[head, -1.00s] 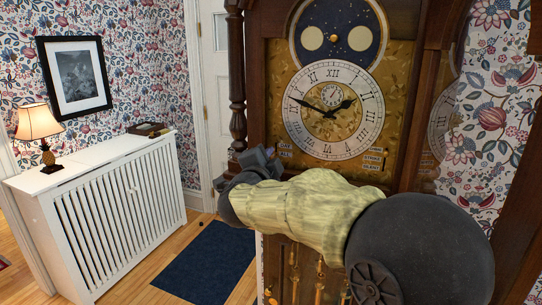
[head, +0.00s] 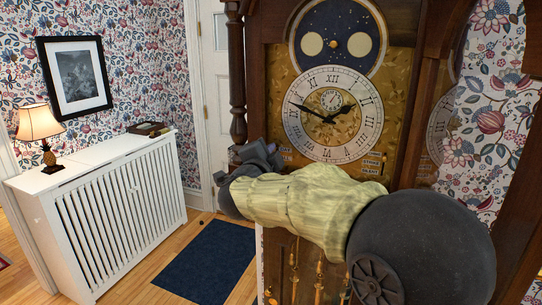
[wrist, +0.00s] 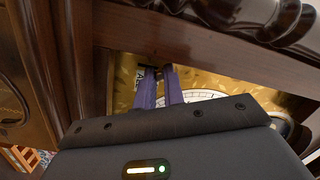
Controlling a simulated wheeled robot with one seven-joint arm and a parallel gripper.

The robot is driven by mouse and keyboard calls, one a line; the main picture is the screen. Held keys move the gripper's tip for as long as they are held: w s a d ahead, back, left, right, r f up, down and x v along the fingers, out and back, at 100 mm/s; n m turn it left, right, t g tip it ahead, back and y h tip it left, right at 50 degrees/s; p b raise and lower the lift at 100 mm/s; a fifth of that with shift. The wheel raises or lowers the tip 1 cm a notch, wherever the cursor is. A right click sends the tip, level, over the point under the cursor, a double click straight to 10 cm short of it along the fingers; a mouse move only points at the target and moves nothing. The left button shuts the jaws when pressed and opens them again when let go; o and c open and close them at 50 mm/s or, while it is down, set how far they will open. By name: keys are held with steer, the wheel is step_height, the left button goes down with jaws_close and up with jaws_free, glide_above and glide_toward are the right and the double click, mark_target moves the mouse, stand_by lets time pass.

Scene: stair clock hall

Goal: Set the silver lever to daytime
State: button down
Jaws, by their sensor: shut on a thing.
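The tall wooden clock stands at centre right in the head view, with its white roman-numeral dial (head: 333,115) on a gold face plate (head: 285,63). My gripper (wrist: 160,72) is at the lower left of the dial, close against the gold plate. In the wrist view its two purple-grey fingers reach to the plate beside a small dark-lettered label (wrist: 139,77). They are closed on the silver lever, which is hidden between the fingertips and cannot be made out. In the head view my gripper (head: 262,150) partly covers the labels at the left of the dial; the lever's setting is not readable.
A dark wooden frame bar (wrist: 210,45) crosses just above my fingers in the wrist view. Small labels (head: 372,163) sit at the dial's lower right, beside my arm. A white radiator cover (head: 110,210) with a lamp (head: 40,125) stands to the left, apart from the clock.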

steer(key=shift+r, duration=0.25)
steer(key=c, duration=1.8)
jaws_free()
steer(key=shift+o, duration=0.2)
steer(key=shift+s, duration=0.1)
steer(key=shift+s+a+f, duration=0.1)
steer(key=shift+s, duration=0.1)
steer(key=b+v, duration=0.4)
steer(key=v, duration=1.3)
steer(key=shift+w, duration=0.1)
